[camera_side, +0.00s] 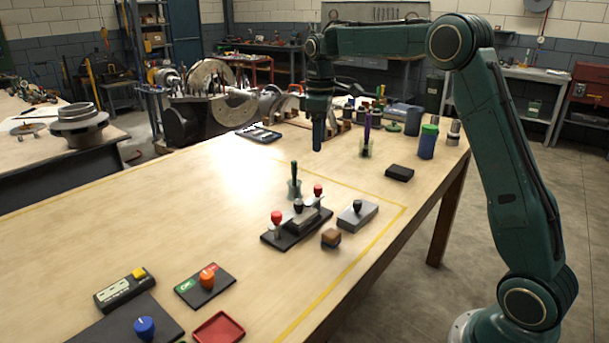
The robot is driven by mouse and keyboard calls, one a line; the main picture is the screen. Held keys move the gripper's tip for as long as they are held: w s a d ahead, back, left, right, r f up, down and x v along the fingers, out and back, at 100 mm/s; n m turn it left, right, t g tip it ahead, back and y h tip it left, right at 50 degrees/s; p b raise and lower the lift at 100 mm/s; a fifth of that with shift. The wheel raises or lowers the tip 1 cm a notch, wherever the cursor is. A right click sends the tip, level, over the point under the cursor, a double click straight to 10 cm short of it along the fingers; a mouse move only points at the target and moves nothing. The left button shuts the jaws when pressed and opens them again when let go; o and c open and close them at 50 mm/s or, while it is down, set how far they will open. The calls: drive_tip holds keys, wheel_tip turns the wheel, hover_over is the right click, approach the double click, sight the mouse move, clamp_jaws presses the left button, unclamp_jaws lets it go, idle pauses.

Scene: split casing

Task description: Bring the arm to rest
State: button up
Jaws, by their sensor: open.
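My gripper (318,140) hangs pointing down over the far part of the wooden table, empty. It is seen edge-on, so the gap between its fingers barely shows. The fixture, a dark plate (272,238), sits nearer the camera with two red-knobbed posts (277,217) and a grey block with a black knob (302,219) between them. A separate grey block with a black knob (358,215) lies to its right. My gripper is well apart from all of them.
A brown block (331,238), a black block (400,173) and a green-handled tool in a holder (294,182) stand nearby. A green-lidded blue cup (428,141) is at the back right. Button boxes (125,289) and a red tray (218,329) lie front left. The table's left-middle is clear.

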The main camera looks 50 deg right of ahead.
drive_tip(key=shift+r, duration=0.55)
drive_tip(key=s+a+r+m+t, duration=0.1)
drive_tip(key=s+a+r, duration=0.2)
drive_tip(key=s+a, duration=0.35)
drive_tip(key=s+a+r+m+t, duration=0.2)
drive_tip(key=s+a+r, duration=0.1)
drive_tip(key=s, duration=0.6)
drive_tip(key=s+a+f+m+t, duration=0.1)
drive_tip(key=s+a+f, duration=0.1)
drive_tip(key=s, duration=0.6)
drive_tip(key=s+a+f+m+t, duration=0.1)
drive_tip(key=s+f, duration=0.3)
drive_tip(key=s, duration=0.4)
drive_tip(key=shift+a+m+t, duration=0.3)
drive_tip(key=shift+a, duration=0.35)
